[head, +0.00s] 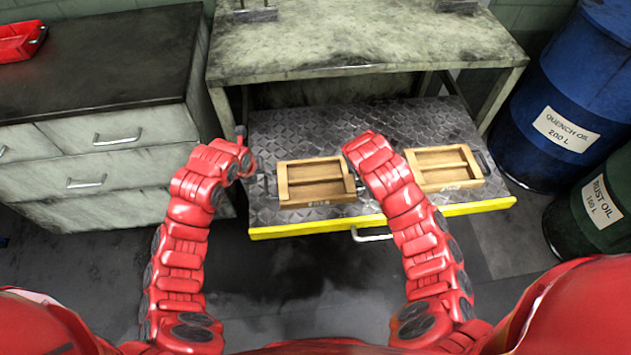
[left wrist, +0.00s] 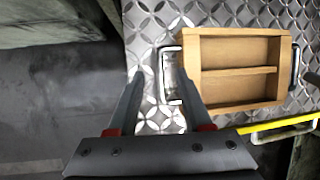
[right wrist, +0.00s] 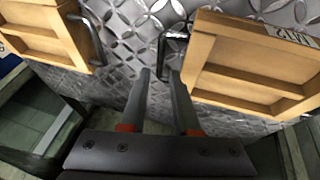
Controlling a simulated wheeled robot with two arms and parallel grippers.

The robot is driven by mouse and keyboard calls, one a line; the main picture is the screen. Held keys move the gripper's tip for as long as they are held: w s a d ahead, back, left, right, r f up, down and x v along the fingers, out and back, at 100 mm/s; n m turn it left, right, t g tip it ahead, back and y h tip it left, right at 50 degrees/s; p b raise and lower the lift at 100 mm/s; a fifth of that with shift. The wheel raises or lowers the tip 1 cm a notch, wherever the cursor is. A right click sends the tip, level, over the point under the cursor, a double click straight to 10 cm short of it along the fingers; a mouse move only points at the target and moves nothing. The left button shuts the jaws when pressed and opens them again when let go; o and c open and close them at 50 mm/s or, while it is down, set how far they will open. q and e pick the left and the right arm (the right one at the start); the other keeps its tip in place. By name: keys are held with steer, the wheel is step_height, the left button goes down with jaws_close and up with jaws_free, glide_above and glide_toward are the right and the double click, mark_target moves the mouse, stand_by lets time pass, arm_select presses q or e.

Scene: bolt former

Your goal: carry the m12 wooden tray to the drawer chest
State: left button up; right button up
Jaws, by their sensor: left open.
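The wooden tray (head: 318,203) on the left, its label too blurred in the head view, lies flat on a pulled-out metal shelf. Its label in the right wrist view seems to read M12, upside down. My left gripper (left wrist: 160,76) is open at the tray's left metal handle (left wrist: 166,88), with the fingers on either side and not closed. My right gripper (right wrist: 159,74) is open near the tray's other handle (right wrist: 162,52); in the head view it is hidden behind my arm. The drawer chest (head: 100,60), with a dark top, stands at left.
A second wooden tray (head: 446,186) lies on the shelf (head: 400,115) to the right. The shelf has a yellow front edge and a handle (head: 372,237). A red bin (head: 18,42) sits on the chest's far left corner; the rest of its top is clear. Blue (head: 550,110) and green drums stand at right.

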mark_target(265, 178)
arm_select(q)
steer(key=shift+x, duration=2.95)
arm_select(e)
steer(key=shift+x, duration=2.9)
arm_select(q)
steer(key=shift+s, duration=0.1)
steer(key=c, duration=0.4)
arm_select(e)
steer(key=c, duration=0.4)
arm_select(q)
jaws_close()
arm_select(e)
jaws_close()
steer(key=shift+a, duration=0.1)
